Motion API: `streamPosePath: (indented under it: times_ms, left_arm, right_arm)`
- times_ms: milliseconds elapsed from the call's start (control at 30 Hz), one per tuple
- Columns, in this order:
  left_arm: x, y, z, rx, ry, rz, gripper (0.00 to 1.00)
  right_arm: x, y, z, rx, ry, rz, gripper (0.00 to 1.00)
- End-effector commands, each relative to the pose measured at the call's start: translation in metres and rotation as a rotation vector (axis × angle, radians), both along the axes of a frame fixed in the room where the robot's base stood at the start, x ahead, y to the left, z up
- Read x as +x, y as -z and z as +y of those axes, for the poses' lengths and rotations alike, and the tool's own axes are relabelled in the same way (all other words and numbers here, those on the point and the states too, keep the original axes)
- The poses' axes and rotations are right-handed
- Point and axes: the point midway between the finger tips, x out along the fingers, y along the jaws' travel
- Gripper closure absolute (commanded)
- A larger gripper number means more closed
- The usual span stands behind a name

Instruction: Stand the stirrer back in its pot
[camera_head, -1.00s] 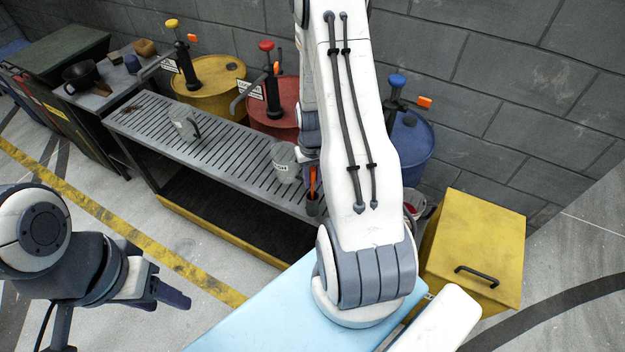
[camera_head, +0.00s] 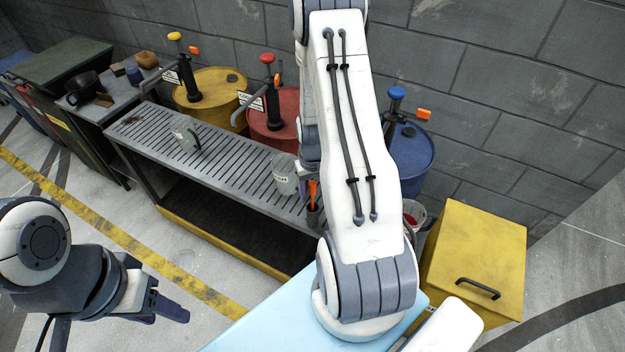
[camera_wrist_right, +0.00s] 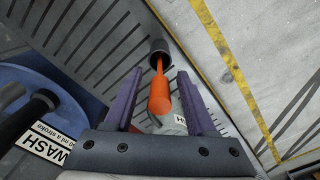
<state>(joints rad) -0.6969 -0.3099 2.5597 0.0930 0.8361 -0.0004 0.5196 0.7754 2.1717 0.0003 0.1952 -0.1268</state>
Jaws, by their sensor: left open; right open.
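The stirrer (camera_head: 313,191) has an orange handle. It stands in a small dark round pot (camera_head: 314,218) at the front edge of the slatted bench. In the right wrist view the stirrer (camera_wrist_right: 159,97) has its thin end inside the mouth of the pot (camera_wrist_right: 159,47). My right gripper (camera_wrist_right: 159,76) is open, with its purple fingers apart on either side of the handle. In the head view my right arm hides most of that gripper. My left gripper (camera_head: 170,306) is open and empty at the lower left, away from the bench.
A labelled grey jug (camera_head: 285,174) stands close to the pot on the bench (camera_head: 235,165). Another grey jug (camera_head: 186,134) stands further left. Yellow (camera_head: 212,92), red (camera_head: 277,128) and blue (camera_head: 412,160) pump drums stand behind. A yellow bin (camera_head: 475,250) is at right.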

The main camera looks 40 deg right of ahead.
Motion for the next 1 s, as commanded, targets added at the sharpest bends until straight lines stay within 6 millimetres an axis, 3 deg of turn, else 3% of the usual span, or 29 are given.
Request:
streamPosePath:
  times_ms: [533,700,900,1000]
  left_arm:
    - [0.0,0.012,0.0,0.0,0.0,0.0,0.5]
    - [0.0,0.013,0.0,0.0,0.0,0.0,0.5]
    - [0.0,0.013,0.0,0.0,0.0,0.0,0.5]
    - [0.0,0.013,0.0,0.0,0.0,0.0,0.5]
  right_arm:
    - [0.001,-0.099,0.0,-0.003,0.0,-0.005,0.44]
    - [0.0,-0.114,0.0,-0.001,0.0,-0.002,0.44]
    - [0.001,-0.118,0.001,-0.001,-0.003,-0.002,0.44]
    - [0.004,-0.124,0.017,-0.001,-0.04,-0.005,0.44]
